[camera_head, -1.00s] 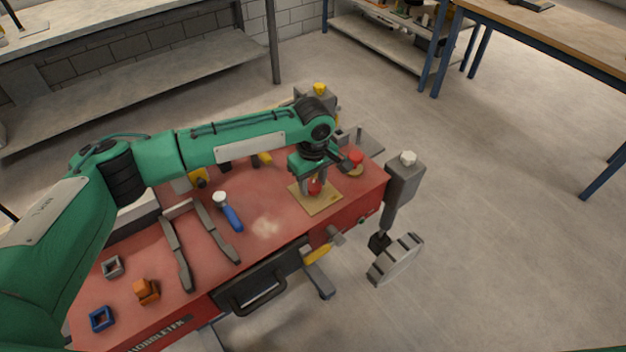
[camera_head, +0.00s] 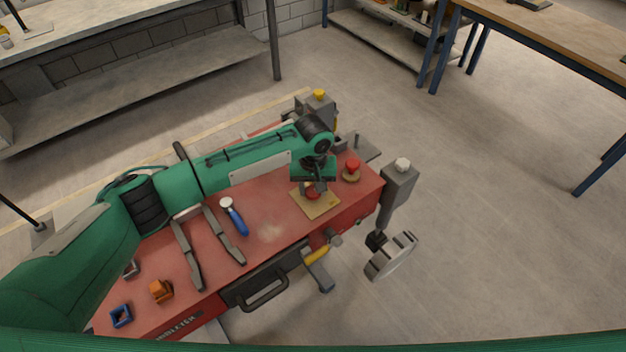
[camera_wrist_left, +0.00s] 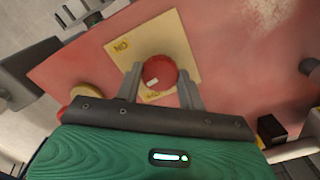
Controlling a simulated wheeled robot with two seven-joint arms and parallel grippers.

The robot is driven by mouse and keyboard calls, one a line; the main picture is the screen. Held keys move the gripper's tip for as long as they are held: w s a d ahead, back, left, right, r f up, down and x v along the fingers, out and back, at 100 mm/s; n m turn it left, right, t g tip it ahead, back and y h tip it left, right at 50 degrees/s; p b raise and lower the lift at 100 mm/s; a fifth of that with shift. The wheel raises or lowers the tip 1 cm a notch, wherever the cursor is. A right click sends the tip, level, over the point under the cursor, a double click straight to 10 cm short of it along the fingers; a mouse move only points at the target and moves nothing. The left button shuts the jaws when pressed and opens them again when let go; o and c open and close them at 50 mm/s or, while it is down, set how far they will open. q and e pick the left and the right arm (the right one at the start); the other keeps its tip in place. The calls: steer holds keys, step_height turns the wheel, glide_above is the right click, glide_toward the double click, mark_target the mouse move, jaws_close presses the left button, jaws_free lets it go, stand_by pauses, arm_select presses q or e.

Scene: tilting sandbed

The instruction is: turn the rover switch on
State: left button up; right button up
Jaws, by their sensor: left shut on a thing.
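The rover (camera_head: 270,221) has a red top deck with a tan square plate (camera_head: 325,208) near its right end. A round red knob (camera_head: 313,196) sits on that plate; it also shows in the left wrist view (camera_wrist_left: 160,72). My left gripper (camera_head: 312,190) is right over the plate, its two fingers (camera_wrist_left: 161,88) on either side of the red knob and shut on it. Part of the knob is hidden by the gripper in the head view. My right gripper is not in view.
A second red knob (camera_head: 352,166) on a round tan base stands just right of my gripper. A blue-handled tool (camera_head: 234,215), an orange block (camera_head: 161,291) and a blue square ring (camera_head: 121,316) lie on the deck. A wheel (camera_head: 391,257) hangs at the right.

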arm_select(q)
steer(key=m+p, duration=0.1)
steer(key=m, duration=0.1)
steer(key=shift+r+m+p, duration=0.15)
steer(key=shift+m+p, duration=0.2)
steer(key=shift+m, duration=0.05)
steer(key=m+p, duration=0.1)
steer(key=m, duration=0.1)
steer(key=shift+m, duration=0.4)
steer(key=shift+m+p, duration=0.6)
steer(key=shift+m, duration=0.6)
steer(key=shift+m+p, duration=0.35)
steer(key=shift+m, duration=0.95)
steer(key=o, duration=1)
steer(key=shift+c, duration=0.2)
